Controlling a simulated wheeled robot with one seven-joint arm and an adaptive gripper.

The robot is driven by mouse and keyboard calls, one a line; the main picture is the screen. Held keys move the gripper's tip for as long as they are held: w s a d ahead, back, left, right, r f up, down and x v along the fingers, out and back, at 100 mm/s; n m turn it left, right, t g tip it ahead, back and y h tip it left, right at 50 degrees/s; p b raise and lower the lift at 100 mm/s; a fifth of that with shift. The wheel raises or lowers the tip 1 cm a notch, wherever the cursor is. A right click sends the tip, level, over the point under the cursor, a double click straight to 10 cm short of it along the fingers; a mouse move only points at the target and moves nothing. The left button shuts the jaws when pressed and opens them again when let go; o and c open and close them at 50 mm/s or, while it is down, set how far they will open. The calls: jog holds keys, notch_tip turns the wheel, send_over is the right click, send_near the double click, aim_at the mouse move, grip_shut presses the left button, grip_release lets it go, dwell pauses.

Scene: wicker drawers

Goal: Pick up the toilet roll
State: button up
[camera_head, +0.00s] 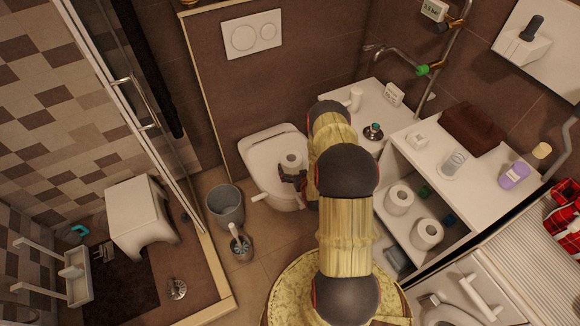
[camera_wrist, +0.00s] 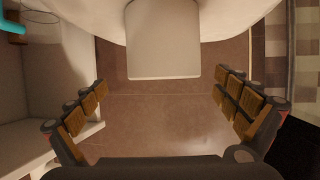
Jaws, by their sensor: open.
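A white toilet roll (camera_head: 291,159) stands upright on the closed lid of the toilet (camera_head: 262,152) in the head view. My gripper (camera_head: 291,175) is just on the near side of it, low over the lid. In the wrist view the toilet roll (camera_wrist: 163,40) appears at top centre, inverted against the white lid. The open fingers of my gripper (camera_wrist: 161,82) spread to its left and right in that picture. I see no contact between fingers and roll. The gripper is empty. My arm hides part of the toilet's right side.
Two more rolls (camera_head: 399,199) (camera_head: 427,234) stand on the shelf of the white cabinet (camera_head: 430,146) at right. A grey bin (camera_head: 226,207) and a toilet brush (camera_head: 240,244) stand left of the toilet. The brown wall rises behind it.

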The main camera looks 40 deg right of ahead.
aim_at(291, 159)
jog(key=x, duration=0.1)
jog(key=b+x, duration=0.1)
jog(key=x, duration=0.1)
jog(key=b+x, duration=0.1)
jog(key=x, duration=0.1)
jog(key=shift+w+a+f, duration=0.2)
jog(key=shift+a+f, duration=0.05)
jog(key=c, duration=0.4)
jog(key=shift+r, duration=0.1)
jog(key=c, duration=0.9)
